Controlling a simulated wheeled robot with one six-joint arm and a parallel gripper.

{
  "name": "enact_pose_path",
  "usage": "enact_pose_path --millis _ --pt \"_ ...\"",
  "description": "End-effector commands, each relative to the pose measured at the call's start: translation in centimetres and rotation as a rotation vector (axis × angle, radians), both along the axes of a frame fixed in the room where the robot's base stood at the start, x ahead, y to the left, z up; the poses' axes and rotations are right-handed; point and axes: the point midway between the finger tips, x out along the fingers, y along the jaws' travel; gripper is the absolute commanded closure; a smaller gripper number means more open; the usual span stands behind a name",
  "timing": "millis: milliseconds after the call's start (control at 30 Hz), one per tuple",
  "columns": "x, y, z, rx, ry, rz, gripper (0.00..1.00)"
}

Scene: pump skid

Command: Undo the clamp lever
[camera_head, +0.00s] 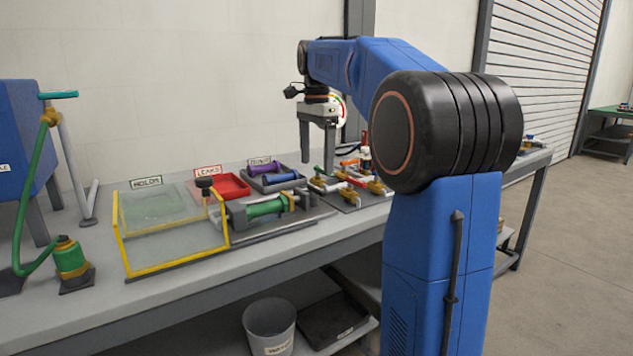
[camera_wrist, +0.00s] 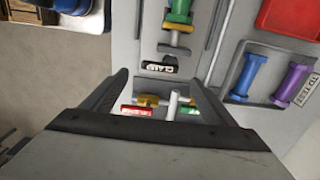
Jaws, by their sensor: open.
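A green cylindrical part with brass ends (camera_head: 268,207) lies in a grey holder on the bench, behind the yellow-framed guard in the head view. In the wrist view the same green part (camera_wrist: 178,12) is at the top. Below it a dark piece beside a white label reading CLAMP (camera_wrist: 160,67) shows; the clamp lever's exact shape and position are too small to tell. My gripper (camera_head: 317,172) points down, open and empty, above the bench to the right of the holder. Its fingers also show in the wrist view (camera_wrist: 155,84), apart from the clamp area.
Brass valves on white pipes (camera_head: 352,184) stand below and right of my gripper. A red tray (camera_head: 228,187) and a grey tray (camera_head: 262,187) with purple and blue parts sit behind. A yellow-framed clear guard (camera_head: 172,262) stands left. A bucket (camera_head: 269,325) is below the bench.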

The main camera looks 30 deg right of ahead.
Motion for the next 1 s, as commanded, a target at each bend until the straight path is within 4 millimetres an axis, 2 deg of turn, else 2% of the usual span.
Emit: enact_pose_path --millis 200,400,567,833,867,1000 --pt "-0.1 0.0 -3.8 0.001 0.002 0.0 0.2" --pt "0.0 0.0 -6.0 0.0 0.001 0.0 0.2" --pt "0.0 0.0 -6.7 0.0 -0.001 0.0 0.2" --pt "0.0 0.0 -6.8 0.0 -0.001 0.0 0.2" --pt "0.0 0.0 -6.8 0.0 -0.001 0.0 0.25" --pt "0.0 0.0 -6.8 0.0 -0.001 0.0 0.59"
